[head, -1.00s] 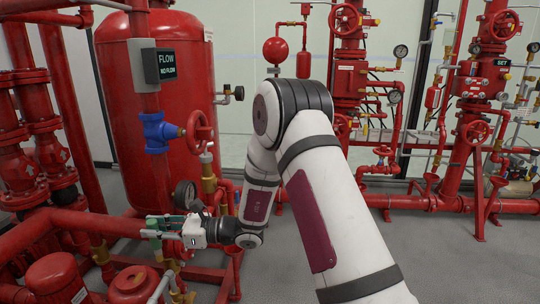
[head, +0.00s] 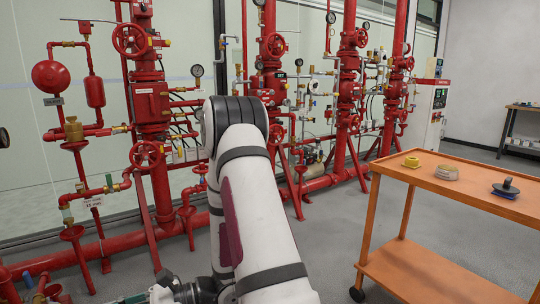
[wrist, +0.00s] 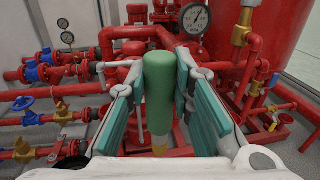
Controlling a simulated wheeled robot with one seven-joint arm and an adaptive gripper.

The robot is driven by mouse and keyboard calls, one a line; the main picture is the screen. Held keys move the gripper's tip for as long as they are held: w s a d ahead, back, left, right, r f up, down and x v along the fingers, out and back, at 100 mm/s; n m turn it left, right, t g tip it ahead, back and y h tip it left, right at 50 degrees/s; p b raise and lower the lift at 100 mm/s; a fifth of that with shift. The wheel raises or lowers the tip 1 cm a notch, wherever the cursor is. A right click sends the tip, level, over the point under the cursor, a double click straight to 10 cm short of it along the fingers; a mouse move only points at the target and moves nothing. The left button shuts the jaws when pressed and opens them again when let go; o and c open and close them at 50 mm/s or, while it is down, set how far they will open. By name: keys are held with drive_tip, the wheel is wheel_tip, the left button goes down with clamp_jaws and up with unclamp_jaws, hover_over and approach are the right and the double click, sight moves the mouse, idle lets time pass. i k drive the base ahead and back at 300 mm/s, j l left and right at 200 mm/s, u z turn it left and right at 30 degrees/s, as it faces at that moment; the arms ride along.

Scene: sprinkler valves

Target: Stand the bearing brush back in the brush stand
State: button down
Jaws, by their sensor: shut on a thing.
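The bearing brush (wrist: 158,92) shows in the wrist view as a green cylindrical handle with a yellowish end below. It stands between the teal-padded fingers of my gripper (wrist: 160,78), which is shut on it. The bristles cannot be made out. In the head view only part of my gripper (head: 150,296) shows at the bottom edge, and the brush is not clear there. No brush stand can be told for certain; several small items lie on the orange trolley at the right.
The orange trolley (head: 462,195) carries a yellow ring-like piece (head: 411,162), a pale round piece (head: 446,172) and a dark piece with a knob (head: 506,188). Red valve pipework (head: 150,100) lines the back wall. Grey floor lies open between the pipework and trolley.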

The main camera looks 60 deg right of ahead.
sight(411, 164)
drive_tip(key=l+z, duration=0.1)
drive_tip(key=z, duration=2.05)
